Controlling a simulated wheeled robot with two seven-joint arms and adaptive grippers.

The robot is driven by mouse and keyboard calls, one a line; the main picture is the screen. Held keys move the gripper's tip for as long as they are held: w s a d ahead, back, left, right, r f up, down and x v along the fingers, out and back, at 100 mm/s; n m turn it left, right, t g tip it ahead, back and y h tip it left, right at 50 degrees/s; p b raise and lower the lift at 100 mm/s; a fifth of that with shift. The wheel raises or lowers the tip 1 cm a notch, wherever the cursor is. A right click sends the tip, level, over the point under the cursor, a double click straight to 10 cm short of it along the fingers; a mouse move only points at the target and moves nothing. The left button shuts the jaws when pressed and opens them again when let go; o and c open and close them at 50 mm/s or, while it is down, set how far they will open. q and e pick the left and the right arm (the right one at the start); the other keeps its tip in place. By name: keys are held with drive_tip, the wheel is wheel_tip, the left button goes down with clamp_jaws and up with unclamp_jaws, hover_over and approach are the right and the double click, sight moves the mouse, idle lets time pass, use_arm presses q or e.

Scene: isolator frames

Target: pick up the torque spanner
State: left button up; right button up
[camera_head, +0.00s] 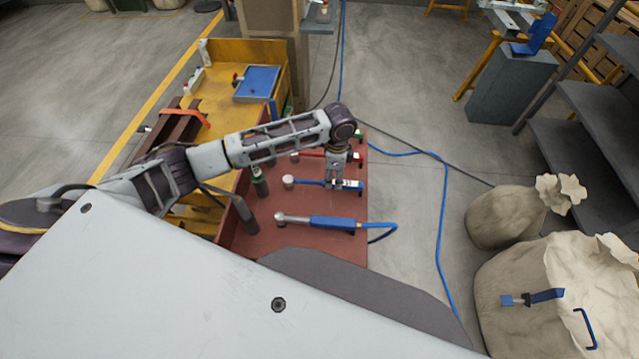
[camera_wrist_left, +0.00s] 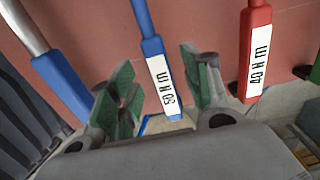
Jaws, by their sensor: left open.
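A blue torque spanner (camera_head: 312,182) with a pale round head lies on the red bench top (camera_head: 262,232). Its white label, which seems to read 50 N m, shows in the left wrist view (camera_wrist_left: 152,50). A red spanner (camera_head: 308,155) labelled 40 N m lies beyond it and also shows in the left wrist view (camera_wrist_left: 257,40). My left gripper (camera_head: 337,184) points down over the blue spanner's handle. In the left wrist view its green-padded fingers (camera_wrist_left: 160,95) are open, one on each side of the handle, with gaps. My right gripper is out of view.
A larger blue tool (camera_head: 332,222) with a silver head and hose lies nearer on the bench. A dark green bottle (camera_head: 259,182) stands left of the spanner heads. A yellow bench (camera_head: 222,95) with a blue box (camera_head: 257,82) adjoins. Sacks (camera_head: 505,215) stand at right.

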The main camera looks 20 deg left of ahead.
sight(334, 182)
use_arm(q)
drive_tip(key=shift+s+f, duration=0.1)
drive_tip(key=shift+f, duration=2.2)
clamp_jaws()
